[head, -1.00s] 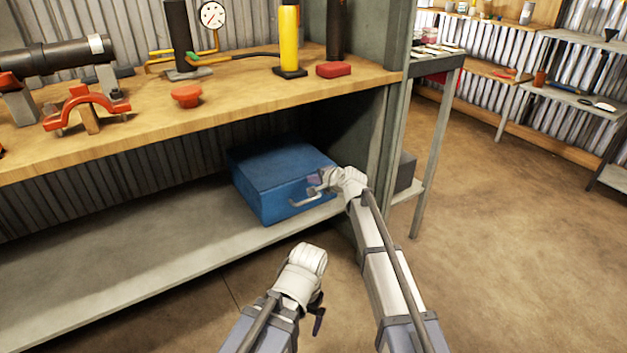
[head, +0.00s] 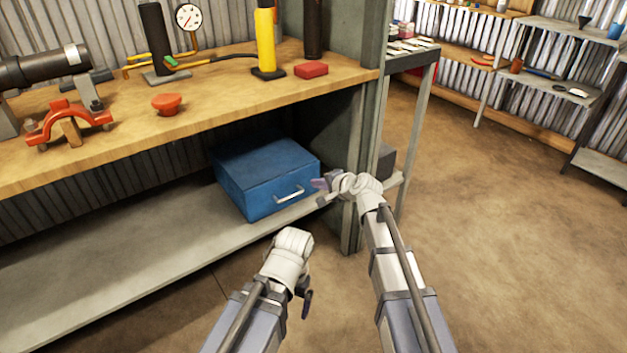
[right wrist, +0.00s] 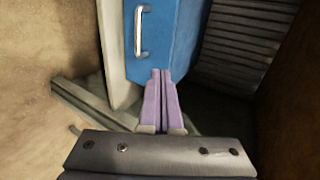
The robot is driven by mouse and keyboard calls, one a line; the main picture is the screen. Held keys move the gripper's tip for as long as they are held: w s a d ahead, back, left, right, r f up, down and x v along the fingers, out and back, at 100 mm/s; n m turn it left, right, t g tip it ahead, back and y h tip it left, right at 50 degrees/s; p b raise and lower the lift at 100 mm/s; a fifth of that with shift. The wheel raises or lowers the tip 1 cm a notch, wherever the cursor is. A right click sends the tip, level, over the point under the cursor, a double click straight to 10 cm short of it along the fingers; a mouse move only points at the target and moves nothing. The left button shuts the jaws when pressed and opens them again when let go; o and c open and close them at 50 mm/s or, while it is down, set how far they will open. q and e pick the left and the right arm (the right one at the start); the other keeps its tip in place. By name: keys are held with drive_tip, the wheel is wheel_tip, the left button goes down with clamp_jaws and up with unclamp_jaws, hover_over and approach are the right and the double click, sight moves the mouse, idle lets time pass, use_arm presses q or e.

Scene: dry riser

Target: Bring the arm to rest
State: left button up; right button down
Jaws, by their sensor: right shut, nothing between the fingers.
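My right gripper (head: 322,190) is shut and empty, just right of a blue box (head: 262,172) with a pale metal handle (head: 290,193) on its front. The box sits on the lower shelf of the workbench. In the right wrist view, the purple fingers of the right gripper (right wrist: 161,75) are together, below the blue box (right wrist: 172,35) in the picture, and the handle (right wrist: 139,30) is clear of them. My left arm shows at the bottom middle of the head view, in front of the shelf. Its gripper (head: 306,304) is partly hidden and its fingers cannot be made out.
The workbench top (head: 215,110) holds a red knob (head: 167,103), a red block (head: 311,69), a yellow cylinder (head: 265,40) and a gauge (head: 188,17). A bench post (head: 362,130) stands close to my right arm. The floor (head: 500,230) to the right is clear.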

drive_tip(key=s+a+f+n+g+h, duration=0.1)
drive_tip(key=s+f+n+g, duration=0.15)
drive_tip(key=s, duration=0.25)
drive_tip(key=s+a+f+n+g, duration=0.1)
drive_tip(key=s+a+f+n, duration=0.15)
drive_tip(key=s, duration=0.25)
drive_tip(key=s+d+f+n+g+h, duration=0.2)
drive_tip(key=s+d+n, duration=0.1)
drive_tip(key=s, duration=0.5)
drive_tip(key=s+d+f+n+g+h, duration=0.2)
drive_tip(key=s+n+h, duration=0.15)
drive_tip(key=s, duration=0.35)
drive_tip(key=s+d+f+n+g+h, duration=0.2)
drive_tip(key=s+d+n+g, duration=0.1)
drive_tip(key=s, duration=0.5)
wheel_tip(320, 180, up, 38)
drive_tip(key=p, duration=3.8)
drive_tip(key=shift+r, duration=0.25)
drive_tip(key=shift+w+t, duration=0.1)
drive_tip(key=shift+t, duration=0.15)
